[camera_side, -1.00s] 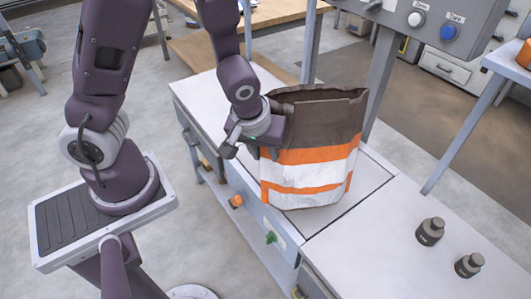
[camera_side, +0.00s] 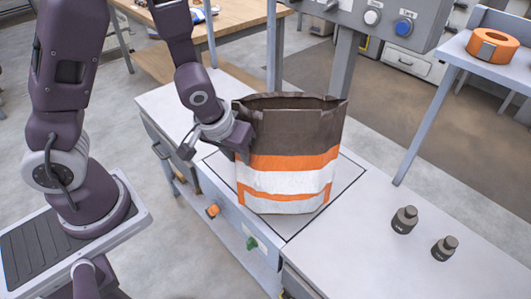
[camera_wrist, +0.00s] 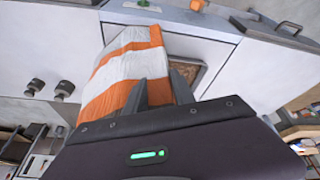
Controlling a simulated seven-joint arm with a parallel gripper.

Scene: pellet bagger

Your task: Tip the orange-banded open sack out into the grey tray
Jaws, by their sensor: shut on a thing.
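The orange-banded open sack (camera_side: 290,150) stands upright in the side view, dark brown at the top with orange and white bands below. Its mouth faces up; the contents are hidden. My gripper (camera_side: 243,138) is at the sack's upper left side, shut on its wall. In the wrist view, the sack's banded side (camera_wrist: 125,70) lies just beyond my gripper's fingers (camera_wrist: 158,92). I cannot make out the grey tray for certain. A brownish patch with a pale edge (camera_wrist: 190,74) shows beside the sack in the wrist view; I cannot tell what it is.
The sack appears to stand on the outlined plate of the white bench (camera_side: 390,262). Two dark weights (camera_side: 404,220) (camera_side: 444,248) stand to the right. A grey control box (camera_side: 390,18) on a post is behind. An orange tape roll (camera_side: 492,45) lies on a side shelf.

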